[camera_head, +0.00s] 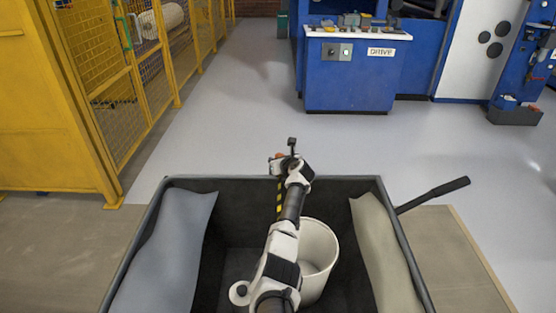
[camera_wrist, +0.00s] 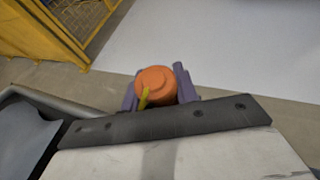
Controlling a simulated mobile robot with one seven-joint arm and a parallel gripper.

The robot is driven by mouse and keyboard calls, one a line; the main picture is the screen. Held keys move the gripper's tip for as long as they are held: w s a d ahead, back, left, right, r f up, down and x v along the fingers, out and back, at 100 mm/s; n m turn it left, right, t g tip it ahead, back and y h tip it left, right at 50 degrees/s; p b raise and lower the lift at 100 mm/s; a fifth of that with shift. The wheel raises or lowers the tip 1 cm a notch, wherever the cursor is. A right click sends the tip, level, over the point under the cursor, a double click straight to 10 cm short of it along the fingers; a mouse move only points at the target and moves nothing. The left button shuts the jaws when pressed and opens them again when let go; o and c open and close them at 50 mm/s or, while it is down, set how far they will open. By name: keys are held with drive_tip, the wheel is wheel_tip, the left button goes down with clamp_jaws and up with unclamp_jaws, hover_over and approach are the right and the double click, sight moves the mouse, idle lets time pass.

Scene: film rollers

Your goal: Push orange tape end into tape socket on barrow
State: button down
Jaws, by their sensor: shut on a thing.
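My gripper (camera_head: 281,157) is over the far rim of the dark barrow (camera_head: 230,181). In the wrist view, the purple fingers of my gripper (camera_wrist: 158,90) are shut on the orange tape end (camera_wrist: 156,82), a round stepped piece. A small yellow strip (camera_wrist: 144,98) shows against its lower left side. In the head view only a small orange spot of the tape end (camera_head: 279,155) shows. A yellow-and-black striped tape (camera_head: 279,196) hangs below it, in front of the barrow's far wall. I cannot make out the tape socket in either view.
The barrow holds a white bucket (camera_head: 320,245), a grey-blue sack (camera_head: 175,245) and a beige sack (camera_head: 375,240). A dark handle (camera_head: 440,192) sticks out at right. A yellow mesh fence (camera_head: 120,90) stands left, a blue machine (camera_head: 350,80) behind. The floor between is clear.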

drive_tip(key=shift+f+b, duration=0.3)
drive_tip(key=shift+f, duration=0.25)
drive_tip(key=c, duration=1)
unclamp_jaws()
